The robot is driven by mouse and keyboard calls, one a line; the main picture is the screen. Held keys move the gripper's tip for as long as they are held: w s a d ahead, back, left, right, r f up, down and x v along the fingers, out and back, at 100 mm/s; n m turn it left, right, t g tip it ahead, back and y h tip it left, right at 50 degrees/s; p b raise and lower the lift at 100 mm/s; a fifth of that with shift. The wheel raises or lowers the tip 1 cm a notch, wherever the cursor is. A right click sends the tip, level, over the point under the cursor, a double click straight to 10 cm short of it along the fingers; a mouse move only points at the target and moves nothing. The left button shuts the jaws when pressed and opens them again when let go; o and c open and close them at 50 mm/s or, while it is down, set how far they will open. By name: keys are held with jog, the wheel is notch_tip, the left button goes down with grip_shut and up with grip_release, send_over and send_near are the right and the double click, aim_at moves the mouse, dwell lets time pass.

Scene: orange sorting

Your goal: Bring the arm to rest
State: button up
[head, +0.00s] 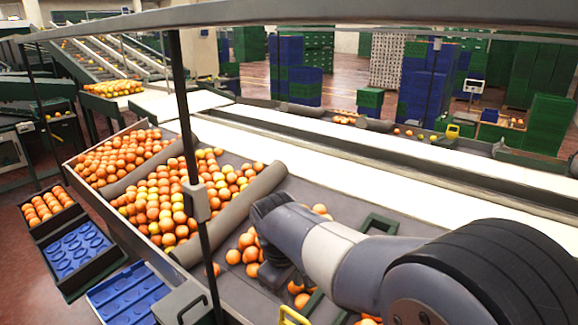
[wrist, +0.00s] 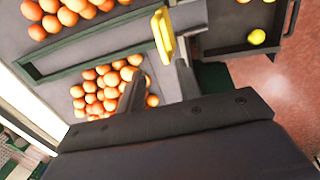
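My arm (head: 330,250) reaches from the lower right of the head view over the grey sorting table, bent downward at its far end. My gripper (wrist: 160,70) shows in the wrist view with its two dark fingers apart and nothing held between them. In the head view the gripper is mostly hidden by the arm and hangs low among oranges (head: 233,257). In the wrist view a cluster of oranges (wrist: 97,92) lies beside and behind the left finger. A yellow handle (wrist: 162,36) lies just beyond the fingertips.
A dark green-edged divider (wrist: 95,52) crosses the table near the fingers. A thin dark post (head: 190,150) stands left of my arm. A dark tray (wrist: 240,35) holds a yellow-green fruit. A white conveyor belt (head: 300,150) runs behind the table. Blue trays (head: 75,248) stand at left.

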aim_at(295, 318)
jog(key=f, duration=0.4)
jog(key=w+f, duration=0.1)
jog(key=f, duration=0.4)
jog(key=d+f, duration=0.1)
jog(key=f, duration=0.3)
jog(key=shift+w+d+f+b, duration=0.1)
jog(key=shift+w+f+b, duration=0.05)
jog(key=shift+w+b, duration=0.15)
jog(key=shift+f, duration=0.5)
